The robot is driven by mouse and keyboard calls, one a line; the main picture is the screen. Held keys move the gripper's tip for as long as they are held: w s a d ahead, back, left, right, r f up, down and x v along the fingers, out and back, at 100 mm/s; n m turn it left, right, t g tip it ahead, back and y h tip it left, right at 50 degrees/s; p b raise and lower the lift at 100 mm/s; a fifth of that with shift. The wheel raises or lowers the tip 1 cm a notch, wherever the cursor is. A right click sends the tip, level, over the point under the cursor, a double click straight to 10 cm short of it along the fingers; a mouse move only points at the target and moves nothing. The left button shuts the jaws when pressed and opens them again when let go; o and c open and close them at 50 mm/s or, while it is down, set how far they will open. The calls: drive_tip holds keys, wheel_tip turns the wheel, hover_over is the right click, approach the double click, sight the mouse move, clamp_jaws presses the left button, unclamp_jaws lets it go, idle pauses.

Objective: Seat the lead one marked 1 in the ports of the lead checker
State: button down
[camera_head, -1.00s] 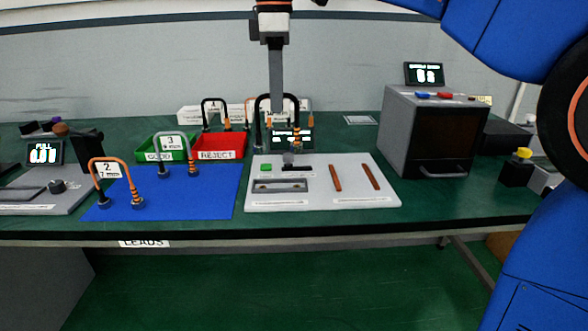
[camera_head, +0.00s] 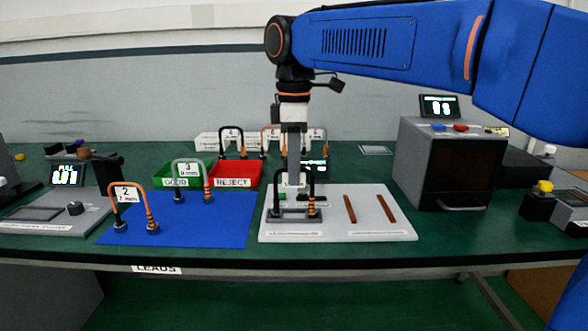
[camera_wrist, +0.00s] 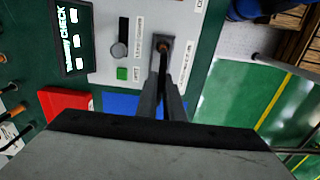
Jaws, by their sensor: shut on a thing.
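The black arched lead (camera_head: 311,181) is upright in my gripper (camera_head: 294,184), which is shut on it. In the head view its two ends, the right one orange-banded, are at the recessed port strip of the lead checker (camera_head: 370,231). I cannot tell whether the ends are in the ports or just above them. The lead's number is not readable here.
Lead 2 (camera_head: 130,190) and lead 3 (camera_head: 188,162) stand on the blue mat (camera_head: 220,230). The green GOOD tray (camera_head: 168,182) and red REJECT tray (camera_head: 232,183) are behind. More leads stand at the back. A grey oven-like box (camera_head: 415,165) stands to the right.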

drive_tip(key=shift+f, duration=0.15)
drive_tip(key=c, duration=1.9)
unclamp_jaws()
wheel_tip(320, 180, up, 12)
drive_tip(key=shift+r, duration=0.2)
